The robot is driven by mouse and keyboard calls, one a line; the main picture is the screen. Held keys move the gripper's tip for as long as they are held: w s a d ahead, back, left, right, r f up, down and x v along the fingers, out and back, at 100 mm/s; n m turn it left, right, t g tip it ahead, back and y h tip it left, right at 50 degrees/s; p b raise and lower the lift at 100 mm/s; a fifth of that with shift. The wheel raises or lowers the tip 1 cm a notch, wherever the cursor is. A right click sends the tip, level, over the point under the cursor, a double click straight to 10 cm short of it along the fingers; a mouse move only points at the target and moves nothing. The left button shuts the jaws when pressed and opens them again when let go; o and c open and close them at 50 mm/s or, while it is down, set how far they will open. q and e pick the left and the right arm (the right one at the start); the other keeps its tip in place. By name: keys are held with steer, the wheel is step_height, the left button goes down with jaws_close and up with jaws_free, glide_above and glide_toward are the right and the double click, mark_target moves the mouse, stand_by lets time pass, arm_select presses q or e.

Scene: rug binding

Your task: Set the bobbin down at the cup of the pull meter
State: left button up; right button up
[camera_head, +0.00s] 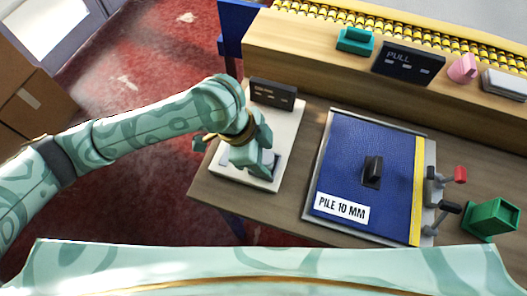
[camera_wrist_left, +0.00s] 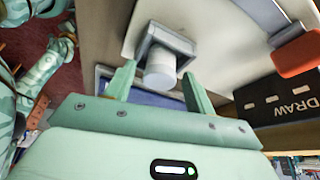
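My left gripper (camera_head: 262,165) is over the white base plate (camera_head: 228,171) of a device with a black display box (camera_head: 272,94). In the left wrist view the box reads DRAW. There a pale cylinder (camera_wrist_left: 160,70), which looks like the bobbin, sits against a grey bracket (camera_wrist_left: 168,38), apparently the cup. My left fingers (camera_wrist_left: 158,88) are open on either side of the cylinder, with a gap showing at each side. In the head view my gripper hides the cylinder.
A blue pile mat (camera_head: 345,150) in a metal frame lies right of the device, with a black block (camera_head: 372,170) on it. Levers and a green bin (camera_head: 491,218) stand further right. A wooden ledge (camera_head: 330,65) with a PULL box (camera_head: 408,63) runs behind.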

arm_select(q)
steer(key=shift+r, duration=0.3)
steer(key=p+v, duration=0.5)
steer(key=v, duration=0.6)
steer(key=shift+a+r, duration=0.25)
steer(key=shift+r, duration=0.1)
